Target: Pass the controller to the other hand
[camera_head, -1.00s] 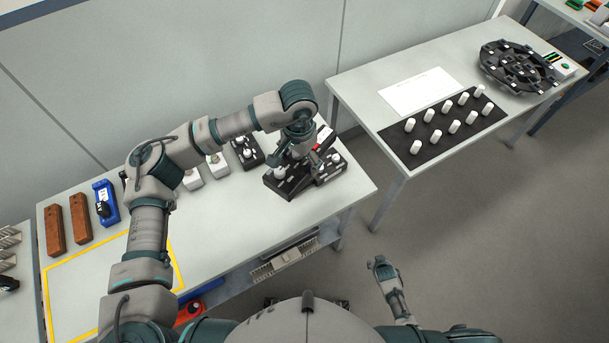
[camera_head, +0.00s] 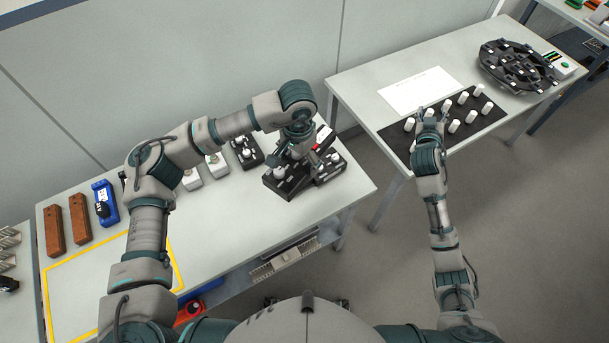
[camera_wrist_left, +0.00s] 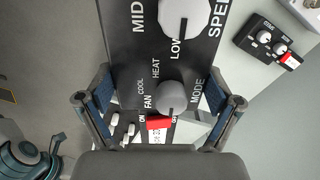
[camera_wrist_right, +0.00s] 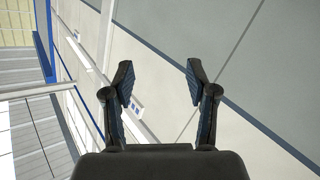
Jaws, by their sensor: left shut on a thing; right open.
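The controller is a black box (camera_head: 281,187) with pale knobs, at the right end of the left table. My left gripper (camera_head: 303,160) is shut on it from above. In the left wrist view the controller (camera_wrist_left: 130,75) sits between the fingers (camera_wrist_left: 157,103) and shows a large white SPEED knob, a grey MODE knob and a red switch. I cannot tell whether it touches the table. My right gripper (camera_head: 430,115) is open and empty, raised in front of the right table. In the right wrist view its fingers (camera_wrist_right: 158,85) are spread with only wall and ceiling beyond.
Another black control box (camera_head: 330,170) lies beside the controller. White and black switch boxes (camera_head: 217,165) stand to its left. The right table (camera_head: 352,93) holds a black mat with several white pegs (camera_head: 470,117) and a round black fixture (camera_head: 516,67). Floor shows between the tables.

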